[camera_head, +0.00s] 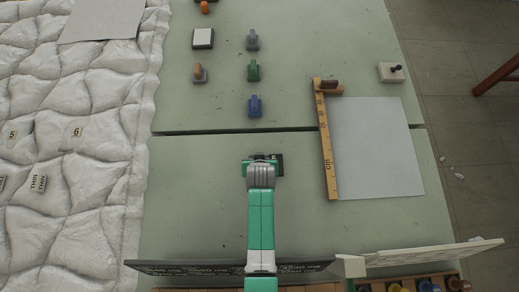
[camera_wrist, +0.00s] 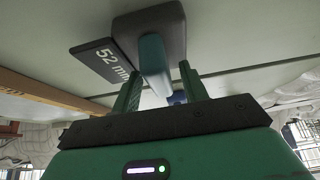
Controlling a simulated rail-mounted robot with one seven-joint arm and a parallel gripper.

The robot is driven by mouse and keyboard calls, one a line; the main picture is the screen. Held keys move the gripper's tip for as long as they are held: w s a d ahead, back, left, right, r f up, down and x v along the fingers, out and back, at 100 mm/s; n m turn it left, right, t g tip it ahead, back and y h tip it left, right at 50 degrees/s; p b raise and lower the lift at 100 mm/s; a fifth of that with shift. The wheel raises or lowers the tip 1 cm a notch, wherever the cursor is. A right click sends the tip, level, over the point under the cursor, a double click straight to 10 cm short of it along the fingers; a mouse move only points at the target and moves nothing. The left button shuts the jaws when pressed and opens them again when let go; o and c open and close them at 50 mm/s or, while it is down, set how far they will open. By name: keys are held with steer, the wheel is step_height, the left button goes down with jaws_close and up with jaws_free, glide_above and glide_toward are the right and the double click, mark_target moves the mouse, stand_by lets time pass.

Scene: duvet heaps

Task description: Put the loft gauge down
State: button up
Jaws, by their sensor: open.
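A dark grey block with a teal handle and a black plate marked "52 mm", which I take for the loft gauge (camera_head: 279,159), is on the pale green table (camera_head: 200,200) near its middle. In the wrist view the gauge (camera_wrist: 165,22) has its base against the table surface, as far as I can tell. My gripper (camera_head: 262,163) is over it in the head view and hides part of it. In the wrist view my gripper (camera_wrist: 160,72) is open, with its two green fingers on either side of the teal handle and gaps beside it.
A wooden ruler (camera_head: 328,150) lies along a grey sheet (camera_head: 375,145) at the right. Blue (camera_head: 255,105), green (camera_head: 253,70) and grey (camera_head: 252,40) handled pieces stand farther back. A quilted white duvet (camera_head: 90,110) fills the left. A dark board (camera_head: 200,267) edges the front.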

steer(key=p+v, duration=0.2)
steer(key=v, duration=1)
steer(key=w+r+t, duration=0.3)
steer(key=w+r, duration=0.1)
steer(key=r, duration=0.6)
steer(key=w+r+t, duration=0.2)
steer(key=w+r, duration=0.2)
steer(key=r, duration=0.7)
steer(key=w+r+t, duration=0.3)
steer(key=w+r, duration=0.1)
steer(key=r, duration=0.6)
steer(key=s+r+t, duration=0.3)
steer(key=r+t, duration=0.2)
steer(key=r, duration=1.5)
steer(key=s+r+t, duration=0.3)
steer(key=s+r, duration=0.2)
steer(key=r, duration=0.3)
steer(key=s+r+t, duration=0.3)
steer(key=s+r, duration=0.3)
steer(key=r, duration=0.3)
steer(key=shift+r, duration=0.25)
steer(key=shift+a, duration=0.15)
